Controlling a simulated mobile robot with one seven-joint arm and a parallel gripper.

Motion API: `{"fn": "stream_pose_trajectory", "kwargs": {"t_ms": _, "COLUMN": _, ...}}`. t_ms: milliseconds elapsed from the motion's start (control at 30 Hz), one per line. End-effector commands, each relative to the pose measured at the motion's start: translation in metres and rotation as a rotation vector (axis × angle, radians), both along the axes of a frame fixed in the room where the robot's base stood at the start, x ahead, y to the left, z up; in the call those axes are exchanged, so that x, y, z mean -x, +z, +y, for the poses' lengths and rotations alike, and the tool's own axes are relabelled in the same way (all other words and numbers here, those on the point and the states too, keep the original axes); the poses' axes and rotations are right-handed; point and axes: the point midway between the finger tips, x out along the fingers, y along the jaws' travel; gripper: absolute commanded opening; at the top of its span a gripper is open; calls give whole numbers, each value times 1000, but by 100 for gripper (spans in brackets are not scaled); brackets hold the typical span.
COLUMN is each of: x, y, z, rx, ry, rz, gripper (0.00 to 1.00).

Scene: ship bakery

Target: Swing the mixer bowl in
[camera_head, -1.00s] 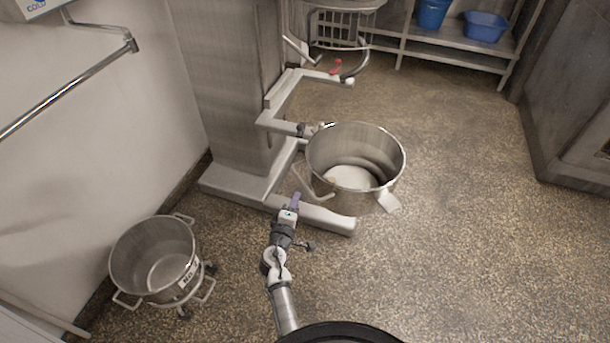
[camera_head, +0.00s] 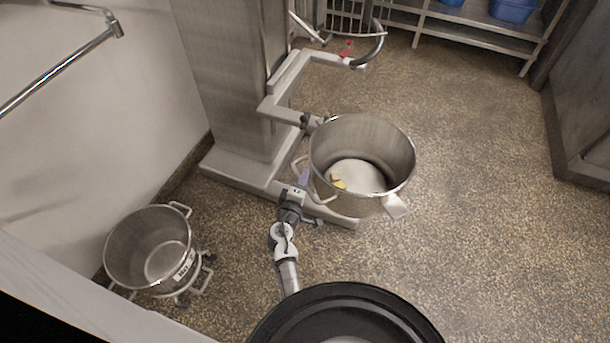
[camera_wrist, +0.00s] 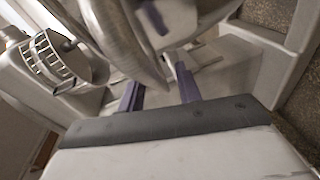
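The steel mixer bowl (camera_head: 385,150) hangs on the mixer's bowl arm (camera_head: 268,108), out to the right of the column. It is upright, with something pale and a small yellow patch inside. A handle (camera_head: 322,200) shows on its near left side. My gripper (camera_head: 303,176) is at the bowl's left side, close to this handle. In the wrist view its two purple fingers (camera_wrist: 158,88) stand apart. A curved metal part, likely of the bowl, reaches between or just beyond them. I cannot tell if they touch it.
The mixer column (camera_head: 225,80) and its foot stand behind and left of my gripper. A second bowl (camera_head: 150,245) on a wheeled dolly stands at lower left. A shelf (camera_head: 470,38) with blue tubs is at the back. The floor to the right is clear.

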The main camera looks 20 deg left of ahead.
Motion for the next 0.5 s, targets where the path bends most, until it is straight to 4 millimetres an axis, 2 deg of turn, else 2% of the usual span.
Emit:
{"fn": "stream_pose_trajectory", "kwargs": {"t_ms": 267, "x": 0, "y": 0, "z": 0, "rx": 0, "ry": 0, "rz": 0, "gripper": 34}}
{"fn": "stream_pose_trajectory", "kwargs": {"t_ms": 500, "x": 0, "y": 0, "z": 0, "rx": 0, "ry": 0, "rz": 0, "gripper": 5}}
